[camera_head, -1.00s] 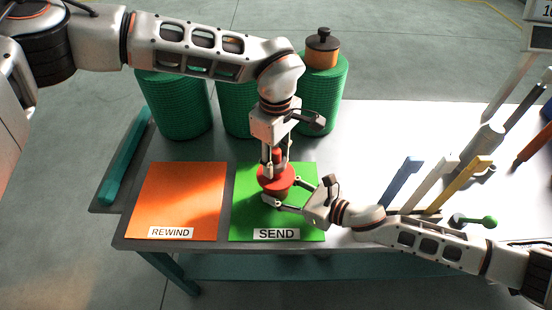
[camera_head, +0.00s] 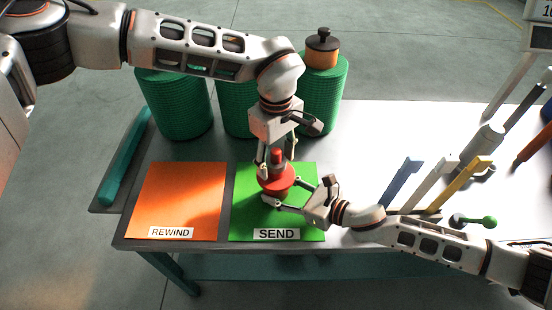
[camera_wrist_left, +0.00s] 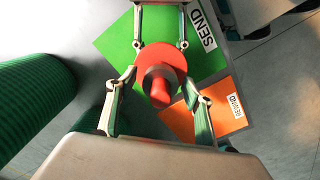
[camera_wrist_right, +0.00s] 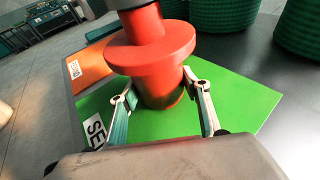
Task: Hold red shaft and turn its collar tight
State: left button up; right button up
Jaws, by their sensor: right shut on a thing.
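The red shaft (camera_head: 268,196) stands upright on the green SEND mat (camera_head: 243,215), with a wide red disc-shaped collar (camera_head: 275,182) and a narrower red stem (camera_head: 277,156) above it. My right gripper (camera_head: 277,203) is shut on the shaft's lower cylinder, below the collar; the right wrist view shows its fingers on both sides of this red cylinder (camera_wrist_right: 160,92). My left gripper (camera_head: 276,165) points down from above and is open. In the left wrist view its fingers stand apart on either side of the collar (camera_wrist_left: 173,60), with the stem (camera_wrist_left: 161,92) between them.
An orange REWIND mat (camera_head: 180,195) lies to the left. Green netting rolls (camera_head: 175,105) stand behind, with a black-and-orange pot-like object (camera_head: 322,50) on one. Blue, white and yellow upright pieces (camera_head: 401,182) stand at right near my right arm. A teal bar (camera_head: 125,155) lies at the left edge.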

aim_at(276, 151)
pick_arm(q)
jog(key=shift+r, duration=0.1)
jog(key=shift+r, duration=1.4)
jog(key=n, duration=1.7)
